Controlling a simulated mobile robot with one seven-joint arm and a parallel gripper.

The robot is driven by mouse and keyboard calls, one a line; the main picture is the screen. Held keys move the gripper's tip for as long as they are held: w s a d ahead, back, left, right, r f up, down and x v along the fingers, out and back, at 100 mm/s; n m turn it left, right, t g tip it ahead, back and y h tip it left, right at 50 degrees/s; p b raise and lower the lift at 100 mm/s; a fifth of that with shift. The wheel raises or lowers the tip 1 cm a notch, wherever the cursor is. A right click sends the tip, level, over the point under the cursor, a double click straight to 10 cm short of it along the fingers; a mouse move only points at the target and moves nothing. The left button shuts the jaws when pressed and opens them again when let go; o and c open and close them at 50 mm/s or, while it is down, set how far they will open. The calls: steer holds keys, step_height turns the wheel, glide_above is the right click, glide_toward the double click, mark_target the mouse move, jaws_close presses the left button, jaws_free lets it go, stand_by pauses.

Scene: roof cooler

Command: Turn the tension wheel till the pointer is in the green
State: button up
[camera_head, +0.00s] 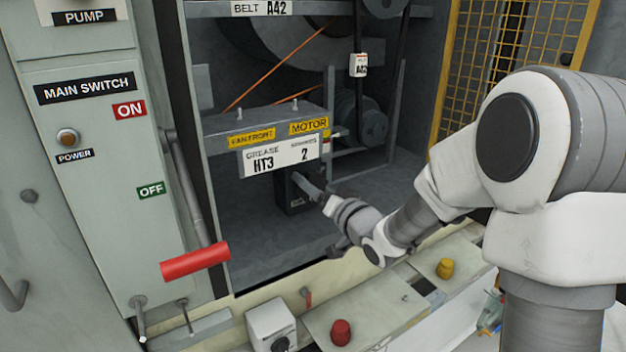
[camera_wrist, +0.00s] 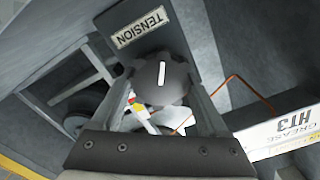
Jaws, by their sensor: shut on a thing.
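The tension wheel (camera_wrist: 176,84) is a dark grey lobed knob with a white line on its face, in the wrist view. It is mounted by a plate with a TENSION label (camera_wrist: 140,27). My gripper (camera_wrist: 163,88) is shut on the wheel, one finger on each side. In the head view my gripper (camera_head: 308,186) reaches into the cabinet to a dark box (camera_head: 290,197) below the HT3 sign; the wheel is mostly hidden there. A small coloured scale (camera_head: 326,140) shows beside the motor shelf, and a coloured strip (camera_wrist: 137,104) shows past the wheel. I cannot read the pointer against the green.
The HT3 grease sign (camera_head: 282,155) hangs close above my gripper. A red-handled lever (camera_head: 195,261) stands at the cabinet's left edge. A yellow mesh guard (camera_head: 500,55) is at the right. Red (camera_head: 341,332) and yellow (camera_head: 445,268) knobs sit on the front ledge.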

steer(key=m+p, duration=0.3)
steer(key=m, duration=0.2)
steer(key=shift+m, duration=0.4)
steer(key=shift+f, duration=0.1)
stand_by(0.3)
steer(key=o, duration=1.2)
steer(key=shift+o, duration=0.2)
steer(key=shift+d, duration=0.1)
steer(key=b+v, duration=1)
steer(key=v, duration=0.7)
steer(key=shift+b, duration=0.35)
